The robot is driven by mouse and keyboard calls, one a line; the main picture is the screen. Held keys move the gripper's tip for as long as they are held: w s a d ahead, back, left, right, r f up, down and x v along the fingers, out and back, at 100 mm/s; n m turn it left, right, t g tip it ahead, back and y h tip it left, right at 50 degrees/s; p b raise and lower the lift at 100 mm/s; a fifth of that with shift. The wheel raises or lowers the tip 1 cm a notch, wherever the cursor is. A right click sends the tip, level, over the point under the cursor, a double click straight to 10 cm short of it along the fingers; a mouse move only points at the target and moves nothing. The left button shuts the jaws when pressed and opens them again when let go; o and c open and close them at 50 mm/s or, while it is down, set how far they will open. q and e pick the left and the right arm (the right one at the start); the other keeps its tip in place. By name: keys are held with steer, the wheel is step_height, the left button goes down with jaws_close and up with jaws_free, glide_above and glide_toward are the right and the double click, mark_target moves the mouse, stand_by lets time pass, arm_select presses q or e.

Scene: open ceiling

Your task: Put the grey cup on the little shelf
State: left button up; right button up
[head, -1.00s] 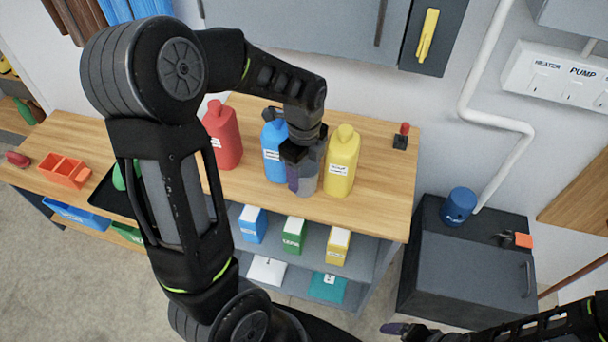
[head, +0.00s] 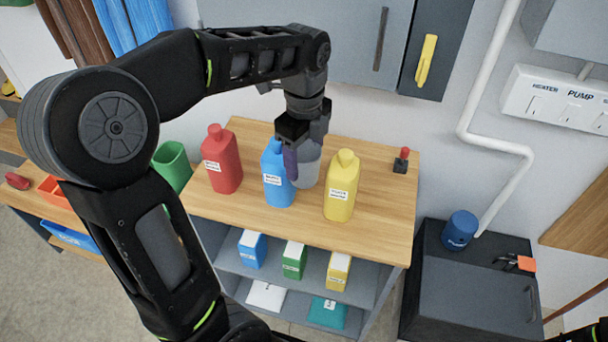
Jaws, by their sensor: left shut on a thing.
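The grey cup (head: 309,168) is in the head view, above or on the wooden worktop, between the blue bottle (head: 278,180) and the yellow bottle (head: 341,190). My left gripper (head: 299,158) comes down from above and is shut on the cup. Its fingers cover the cup's left side. I cannot tell whether the cup's base touches the worktop. A low shelf unit (head: 392,268) stands under the worktop, with a grey shelf (head: 318,266) inside. I cannot tell whether this is the little shelf. My right gripper is out of view.
Several cartons stand on the grey shelf, including a green one (head: 294,261). A red-topped switch (head: 402,160) is at the back right. The worktop (head: 385,215) is bare at right.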

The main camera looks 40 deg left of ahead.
arm_select(q)
steer(key=shift+r, duration=2.5)
